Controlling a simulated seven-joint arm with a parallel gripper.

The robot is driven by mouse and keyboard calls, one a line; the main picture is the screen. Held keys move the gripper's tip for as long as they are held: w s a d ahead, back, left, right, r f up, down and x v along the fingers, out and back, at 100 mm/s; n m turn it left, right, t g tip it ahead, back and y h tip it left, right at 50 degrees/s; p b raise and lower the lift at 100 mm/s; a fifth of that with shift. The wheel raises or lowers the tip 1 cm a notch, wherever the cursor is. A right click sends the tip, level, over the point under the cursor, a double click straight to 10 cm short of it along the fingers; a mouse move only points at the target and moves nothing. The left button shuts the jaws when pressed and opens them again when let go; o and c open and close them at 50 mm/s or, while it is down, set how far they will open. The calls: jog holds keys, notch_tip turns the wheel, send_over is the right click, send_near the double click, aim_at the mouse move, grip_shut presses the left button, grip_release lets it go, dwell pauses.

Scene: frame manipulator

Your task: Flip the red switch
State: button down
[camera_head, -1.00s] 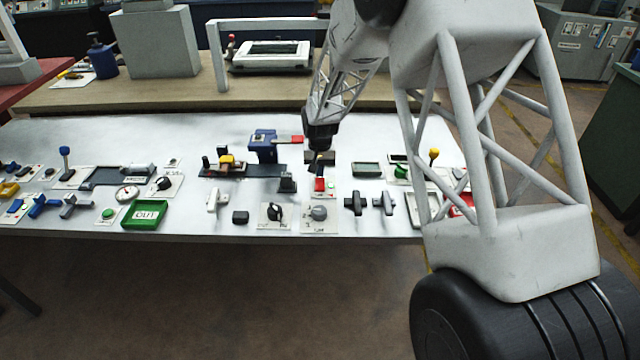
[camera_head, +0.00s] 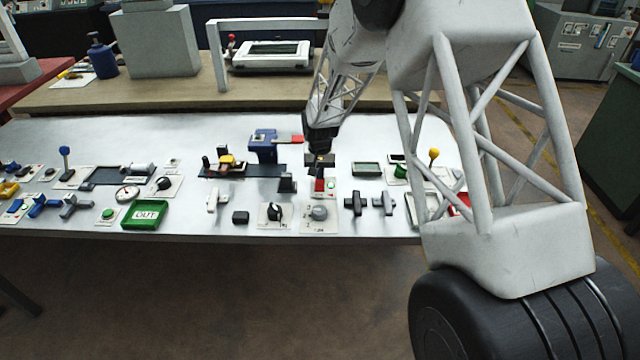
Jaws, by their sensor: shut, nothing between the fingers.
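The red switch (camera_head: 319,186) is a small red block on a pale panel, right of the middle of the white table. My gripper (camera_head: 319,173) points down right above the red switch. Its dark fingers are shut with nothing between them. The fingertips overlap the top of the switch in this view, and I cannot tell whether they touch it.
A black lever block (camera_head: 287,183) stands close left of the switch. A blue vise-like device (camera_head: 264,146) with a red bar is behind left. The table's back left is clear.

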jog(key=shift+f, duration=0.75)
dwell(0.8)
jog(key=shift+r, duration=3.5)
